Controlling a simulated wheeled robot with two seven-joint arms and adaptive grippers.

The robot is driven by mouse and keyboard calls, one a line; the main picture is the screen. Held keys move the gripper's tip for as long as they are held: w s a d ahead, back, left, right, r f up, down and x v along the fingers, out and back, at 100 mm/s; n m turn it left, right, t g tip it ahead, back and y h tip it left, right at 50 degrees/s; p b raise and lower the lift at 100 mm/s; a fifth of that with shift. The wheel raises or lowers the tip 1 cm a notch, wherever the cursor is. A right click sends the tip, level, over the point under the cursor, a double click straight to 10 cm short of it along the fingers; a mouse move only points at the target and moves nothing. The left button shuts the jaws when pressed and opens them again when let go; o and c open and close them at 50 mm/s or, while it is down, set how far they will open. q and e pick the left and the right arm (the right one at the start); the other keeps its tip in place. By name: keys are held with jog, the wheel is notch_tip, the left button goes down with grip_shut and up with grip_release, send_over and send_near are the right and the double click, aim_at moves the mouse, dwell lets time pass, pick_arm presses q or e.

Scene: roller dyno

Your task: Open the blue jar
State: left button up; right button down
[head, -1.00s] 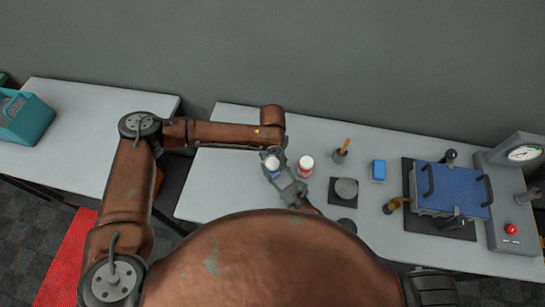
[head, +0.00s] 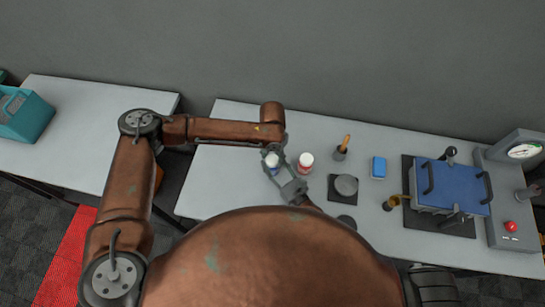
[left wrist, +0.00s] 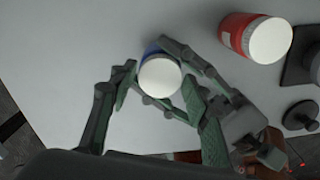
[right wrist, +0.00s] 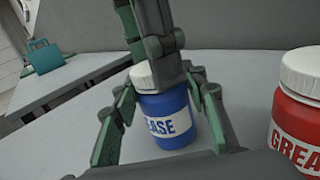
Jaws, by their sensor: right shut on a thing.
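The blue jar (right wrist: 172,122) stands upright on the table, with a white lid (left wrist: 160,76) and a label whose readable part says "ASE". In the head view the jar (head: 272,161) is partly covered by my grippers. My right gripper (right wrist: 165,115) comes in low from the side and is shut on the jar's blue body, one finger on each side. My left gripper (left wrist: 158,92) is above the jar, its fingers on either side of the white lid. A small gap shows between a left finger and the lid, so it looks open. The lid sits on the jar.
A red jar (right wrist: 300,115) with a white lid stands close to the right of the blue jar. Further right are a grey disc (head: 346,186), a brush-like tool (head: 342,151), a blue block (head: 378,169) and a blue-topped machine (head: 450,188). The table's left part is clear.

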pick_arm(q)
jog(key=shift+o, duration=1.1)
jog(key=shift+r, duration=2.3)
pick_arm(e)
jog(key=c, duration=1.1)
grip_release()
jog(key=shift+s, duration=0.1)
